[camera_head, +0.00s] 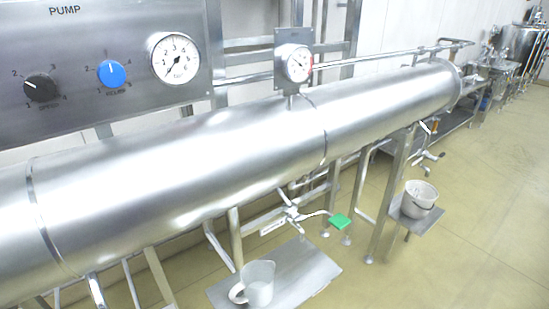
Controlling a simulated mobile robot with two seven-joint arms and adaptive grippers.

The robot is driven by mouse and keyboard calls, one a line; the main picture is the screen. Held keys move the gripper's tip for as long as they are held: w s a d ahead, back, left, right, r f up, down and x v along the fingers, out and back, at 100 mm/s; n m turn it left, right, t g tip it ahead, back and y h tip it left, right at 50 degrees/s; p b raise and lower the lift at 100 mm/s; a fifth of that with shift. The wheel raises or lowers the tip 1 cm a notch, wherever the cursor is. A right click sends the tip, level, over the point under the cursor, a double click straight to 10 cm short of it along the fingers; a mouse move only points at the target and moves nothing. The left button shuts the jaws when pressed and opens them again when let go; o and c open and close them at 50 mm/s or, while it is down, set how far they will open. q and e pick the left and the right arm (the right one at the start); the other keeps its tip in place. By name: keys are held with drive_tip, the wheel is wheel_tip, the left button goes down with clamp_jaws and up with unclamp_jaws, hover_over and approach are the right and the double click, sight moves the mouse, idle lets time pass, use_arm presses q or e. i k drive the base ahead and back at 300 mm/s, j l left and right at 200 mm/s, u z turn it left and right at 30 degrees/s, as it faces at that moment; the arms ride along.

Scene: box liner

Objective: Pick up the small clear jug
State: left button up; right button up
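The small clear jug (258,284) stands upright on a low metal shelf (308,270) at the bottom middle of the head view. It looks translucent whitish, with its handle on the left side. It seems empty, though I cannot see well into it. Neither of my grippers shows in this view.
A large steel pipe (190,160) runs across above the shelf. A white bucket (418,198) stands on a small shelf to the right. A pump panel (100,110) is at upper left. Floor at right is clear.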

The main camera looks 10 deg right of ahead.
sight(256, 283)
drive_tip(key=i+l+u, duration=0.25)
drive_tip(key=l, duration=0.25)
drive_tip(key=l+u, duration=0.2)
drive_tip(key=l, duration=0.25)
drive_tip(key=i+l+u, duration=0.25)
drive_tip(key=l, duration=0.3)
drive_tip(key=l+u, duration=0.25)
drive_tip(key=l, duration=0.25)
drive_tip(key=k, duration=0.05)
